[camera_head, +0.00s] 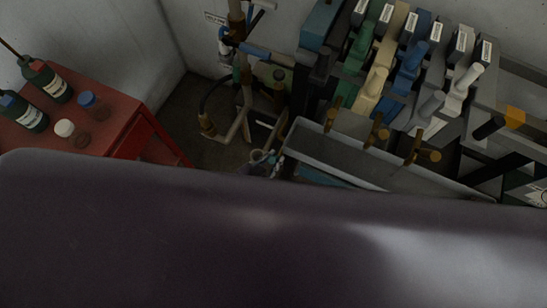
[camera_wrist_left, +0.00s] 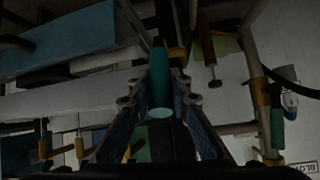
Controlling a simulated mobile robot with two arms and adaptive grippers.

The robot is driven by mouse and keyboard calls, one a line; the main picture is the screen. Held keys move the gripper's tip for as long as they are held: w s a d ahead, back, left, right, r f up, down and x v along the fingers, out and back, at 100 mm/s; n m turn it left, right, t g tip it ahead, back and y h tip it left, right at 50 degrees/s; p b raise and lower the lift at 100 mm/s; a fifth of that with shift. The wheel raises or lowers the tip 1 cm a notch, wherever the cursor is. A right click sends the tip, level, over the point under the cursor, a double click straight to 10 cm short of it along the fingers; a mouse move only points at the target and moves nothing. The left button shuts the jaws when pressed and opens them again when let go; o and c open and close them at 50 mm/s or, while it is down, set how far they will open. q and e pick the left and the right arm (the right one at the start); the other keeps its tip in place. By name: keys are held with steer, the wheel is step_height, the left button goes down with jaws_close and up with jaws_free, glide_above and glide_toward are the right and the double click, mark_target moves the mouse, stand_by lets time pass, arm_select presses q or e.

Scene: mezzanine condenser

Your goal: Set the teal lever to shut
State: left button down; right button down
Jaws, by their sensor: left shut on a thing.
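The teal lever (camera_wrist_left: 160,82) shows in the left wrist view as a rounded teal handle, its pale end facing the camera. My left gripper (camera_wrist_left: 160,100) has its fingers on both sides of this handle and is shut on it. In the head view the left gripper (camera_head: 264,158) shows small, beside the grey trough and above the large dark shape in front. The lever's held part cannot be made out there. My right gripper is not in view.
A red cabinet (camera_head: 130,118) with bottles stands at left. Brass taps (camera_head: 377,132) line the grey trough (camera_head: 345,150). Several coloured handles (camera_head: 376,85) stand behind it. Pipes (camera_head: 243,100) crowd the corner. Another teal handle (camera_wrist_left: 277,130) is at right in the wrist view.

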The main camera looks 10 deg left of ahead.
arm_select(q)
steer(key=c, duration=1.8)
jaws_free()
steer(key=shift+o, duration=0.2)
steer(key=shift+s, duration=0.1)
steer(key=v, duration=1.2)
